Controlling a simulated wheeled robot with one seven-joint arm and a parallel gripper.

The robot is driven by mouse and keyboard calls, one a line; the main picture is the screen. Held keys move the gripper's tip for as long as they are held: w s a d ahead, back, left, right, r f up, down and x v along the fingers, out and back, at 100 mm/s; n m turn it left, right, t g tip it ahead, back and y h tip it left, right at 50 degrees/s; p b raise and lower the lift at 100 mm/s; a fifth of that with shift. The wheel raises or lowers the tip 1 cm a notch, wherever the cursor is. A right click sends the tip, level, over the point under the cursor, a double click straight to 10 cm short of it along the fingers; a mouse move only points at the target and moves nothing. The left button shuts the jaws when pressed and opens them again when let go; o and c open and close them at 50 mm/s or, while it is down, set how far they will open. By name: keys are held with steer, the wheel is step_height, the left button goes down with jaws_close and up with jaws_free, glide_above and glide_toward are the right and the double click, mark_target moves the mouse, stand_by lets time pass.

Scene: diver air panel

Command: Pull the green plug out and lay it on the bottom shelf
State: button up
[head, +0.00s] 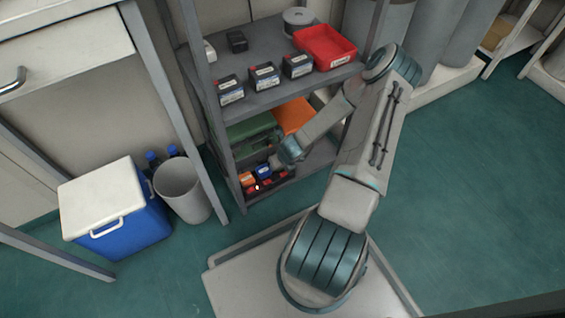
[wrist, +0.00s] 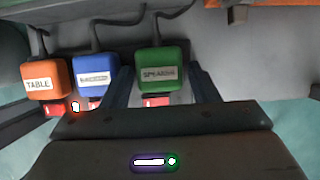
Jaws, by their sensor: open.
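The green plug (wrist: 162,72) stands in the middle of the wrist view, with a label on its face and a dark cable rising from its top. My gripper (wrist: 163,88) is open, with one finger on each side of the green plug; I cannot tell whether either finger touches it. In the head view my gripper (head: 276,158) reaches low into the shelf unit and hides the green plug. The bottom shelf (head: 318,160) shows as a grey surface to the right of my gripper.
A blue plug (wrist: 92,77) and an orange plug (wrist: 48,79) stand left of the green one, with red parts below and a small lit orange light. Green (head: 250,132) and orange (head: 293,115) boxes are above. Shelf posts flank my arm. A bin (head: 181,190) stands left.

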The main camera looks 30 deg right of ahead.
steer(key=c, duration=0.8)
steer(key=shift+c, duration=0.2)
steer(key=shift+r+p, duration=1.5)
steer(key=shift+r, duration=0.25)
